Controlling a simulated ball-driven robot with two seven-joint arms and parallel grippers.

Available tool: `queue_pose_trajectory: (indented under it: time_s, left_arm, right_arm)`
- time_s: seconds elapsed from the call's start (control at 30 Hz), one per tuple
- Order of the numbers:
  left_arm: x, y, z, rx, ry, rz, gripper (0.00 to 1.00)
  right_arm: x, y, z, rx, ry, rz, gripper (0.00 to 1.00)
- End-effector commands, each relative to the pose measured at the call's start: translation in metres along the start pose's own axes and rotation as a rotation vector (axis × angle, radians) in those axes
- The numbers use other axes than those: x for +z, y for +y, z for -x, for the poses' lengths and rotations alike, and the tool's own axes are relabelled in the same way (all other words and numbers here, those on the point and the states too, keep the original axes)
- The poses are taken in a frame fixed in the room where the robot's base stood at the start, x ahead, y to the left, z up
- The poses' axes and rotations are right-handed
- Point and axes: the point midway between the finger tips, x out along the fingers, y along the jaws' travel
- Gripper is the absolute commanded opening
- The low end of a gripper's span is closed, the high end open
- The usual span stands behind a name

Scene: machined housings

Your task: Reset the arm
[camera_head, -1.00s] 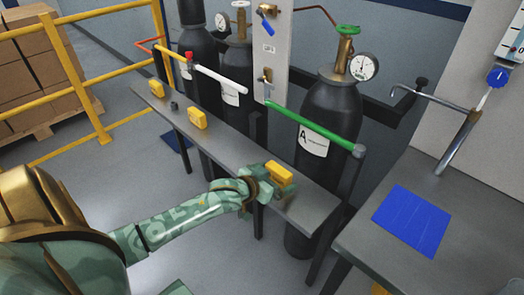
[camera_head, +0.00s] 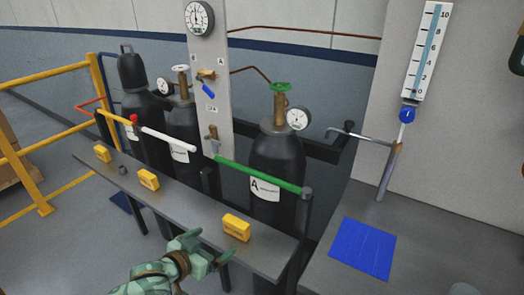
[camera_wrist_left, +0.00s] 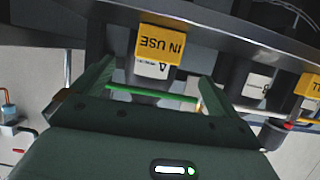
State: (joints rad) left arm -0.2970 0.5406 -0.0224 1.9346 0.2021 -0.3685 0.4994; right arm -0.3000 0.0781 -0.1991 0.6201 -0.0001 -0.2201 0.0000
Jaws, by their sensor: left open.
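My left gripper (camera_head: 207,247) is green and open, with nothing between its fingers. In the head view it is at the front edge of the narrow grey shelf (camera_head: 195,205), a little to the lower left of the nearest yellow block (camera_head: 236,227). In the left wrist view the open fingers (camera_wrist_left: 155,80) point towards a yellow block marked "IN USE" (camera_wrist_left: 160,44), which sits on the shelf edge beyond them. A gap shows between the gripper and that block. My right gripper is not in view.
Two more yellow blocks (camera_head: 148,179) (camera_head: 102,153) stand farther along the shelf. Black gas cylinders (camera_head: 276,165) stand behind it, with a green bar (camera_head: 258,174) in front. A grey table (camera_head: 420,240) with a blue mat (camera_head: 362,248) is at right. Yellow railing (camera_head: 30,150) is at left.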

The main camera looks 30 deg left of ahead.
Motion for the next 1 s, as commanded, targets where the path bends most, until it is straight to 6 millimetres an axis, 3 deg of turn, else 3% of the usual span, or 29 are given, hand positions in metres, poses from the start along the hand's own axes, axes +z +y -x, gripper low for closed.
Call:
queue_pose_trajectory:
  time_s: [0.2,0.23,0.27,0.37,0.47,0.6,0.73,0.8,0.9,1.0]
  left_arm:
    - [0.001,-0.001,0.0,0.0,0.004,-0.058,0.99]
    - [0.011,-0.007,-0.002,-0.011,-0.015,-0.088,0.99]
    - [0.023,-0.013,-0.003,-0.022,-0.039,-0.113,0.99]
    - [0.084,-0.034,-0.003,-0.064,-0.16,-0.183,0.99]
    - [0.163,-0.047,0.02,-0.096,-0.342,-0.241,0.99]
    - [0.269,-0.031,0.084,-0.078,-0.615,-0.289,0.99]
    - [0.341,0.012,0.165,-0.01,-0.843,-0.302,0.99]
    - [0.364,0.04,0.207,0.031,-0.942,-0.295,0.99]
    - [0.38,0.078,0.256,0.082,-1.043,-0.271,0.99]
    - [0.379,0.111,0.28,0.118,-1.086,-0.242,0.99]
  right_arm:
    - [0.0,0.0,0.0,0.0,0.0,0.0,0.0]
    - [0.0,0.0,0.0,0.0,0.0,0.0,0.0]
    - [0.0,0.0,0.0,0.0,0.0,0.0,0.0]
    - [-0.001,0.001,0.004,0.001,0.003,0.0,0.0]
    - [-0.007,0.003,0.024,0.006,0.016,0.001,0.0]
    - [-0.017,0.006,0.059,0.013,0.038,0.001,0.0]
    - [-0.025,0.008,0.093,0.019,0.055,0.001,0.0]
    - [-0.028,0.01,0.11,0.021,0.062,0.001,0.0]
    - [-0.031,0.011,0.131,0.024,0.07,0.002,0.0]
    - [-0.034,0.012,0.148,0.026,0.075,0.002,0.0]
